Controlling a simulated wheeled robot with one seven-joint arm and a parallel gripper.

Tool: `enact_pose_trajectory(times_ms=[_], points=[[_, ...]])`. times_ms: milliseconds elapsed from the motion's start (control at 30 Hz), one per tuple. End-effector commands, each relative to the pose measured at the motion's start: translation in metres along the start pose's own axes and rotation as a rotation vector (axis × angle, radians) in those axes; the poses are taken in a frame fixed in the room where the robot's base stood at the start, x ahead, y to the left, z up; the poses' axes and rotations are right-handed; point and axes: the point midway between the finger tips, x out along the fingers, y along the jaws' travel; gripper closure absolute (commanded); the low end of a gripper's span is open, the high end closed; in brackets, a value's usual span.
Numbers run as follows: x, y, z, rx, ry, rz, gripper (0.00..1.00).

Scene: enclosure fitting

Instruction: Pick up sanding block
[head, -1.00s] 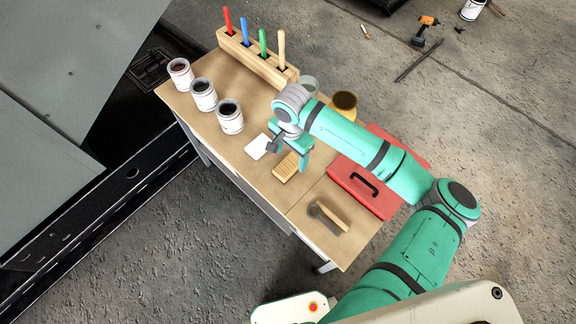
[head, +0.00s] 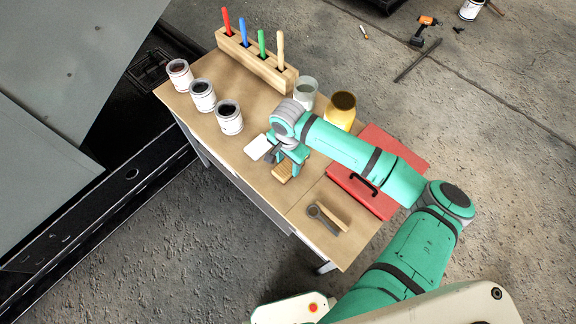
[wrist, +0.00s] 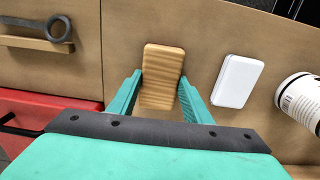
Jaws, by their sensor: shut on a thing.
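The sanding block is a small wooden block with ridges. In the head view the sanding block (head: 283,173) lies on the workbench, partly hidden under my gripper (head: 287,162). In the wrist view the sanding block (wrist: 162,77) sits between the two green fingers of my gripper (wrist: 161,95). The fingers are shut on its two sides. The block appears to be at the bench top; I cannot tell whether it is raised.
A white block (head: 258,147) lies just left of the sanding block. Paint cans (head: 229,118), a glass jar (head: 305,93), a yellow container (head: 341,110) and a tool rack (head: 255,62) stand farther back.

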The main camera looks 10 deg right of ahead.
Motion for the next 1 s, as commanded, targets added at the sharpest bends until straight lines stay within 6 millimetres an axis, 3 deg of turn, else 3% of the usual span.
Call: enact_pose_trajectory(times_ms=[267,500,800,1000], points=[[-0.006,0.000,0.000,0.000,0.000,0.000,0.82],[-0.035,0.001,0.000,0.000,0.000,-0.002,0.82],[-0.096,0.056,0.013,0.001,0.002,-0.003,0.82],[-0.114,0.100,0.025,0.002,0.001,-0.001,0.82]])
